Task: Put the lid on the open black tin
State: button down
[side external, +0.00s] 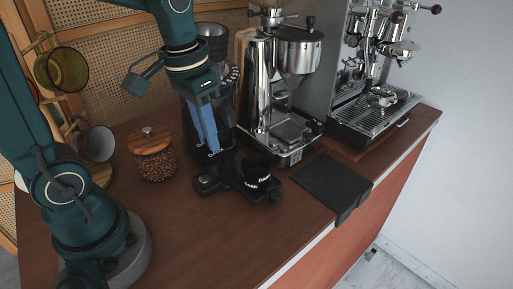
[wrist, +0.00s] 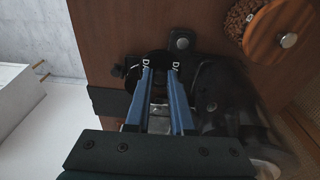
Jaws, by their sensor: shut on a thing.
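My gripper (side external: 213,150), with long blue fingers, points down over the counter. Its fingers also show in the wrist view (wrist: 161,68), close together around something dark, which I take to be the black lid; its outline is hard to make out. A short black tin (side external: 258,184) with white lettering stands on the counter, right of and below my fingertips in the side view. I cannot see into it clearly. In the wrist view a dark round shape with white lettering lies around the fingertips; I cannot separate lid from tin there.
A jar of coffee beans with a wooden lid (side external: 151,141) stands left. A chrome grinder (side external: 298,55) and espresso machine (side external: 378,98) stand behind. A black mat (side external: 325,183) hangs over the front edge. Low black pieces (side external: 210,182) lie beside the tin. The front left counter is clear.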

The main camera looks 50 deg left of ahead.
jog(key=w+d+r+m, duration=0.1)
jog(key=w+d+r, duration=0.15)
jog(key=w, duration=0.55)
jog(key=shift+d+f, duration=0.15)
jog(key=shift+f, duration=1.05)
jog(key=shift+d+f, duration=0.2)
jog(key=shift+f, duration=0.95)
jog(key=shift+d+f, duration=0.15)
jog(key=shift+f, duration=1.05)
jog(key=shift+f, duration=0.15)
jog(key=c, duration=0.7)
grip_release()
jog(key=shift+o, duration=0.3)
jog(key=o, duration=0.4)
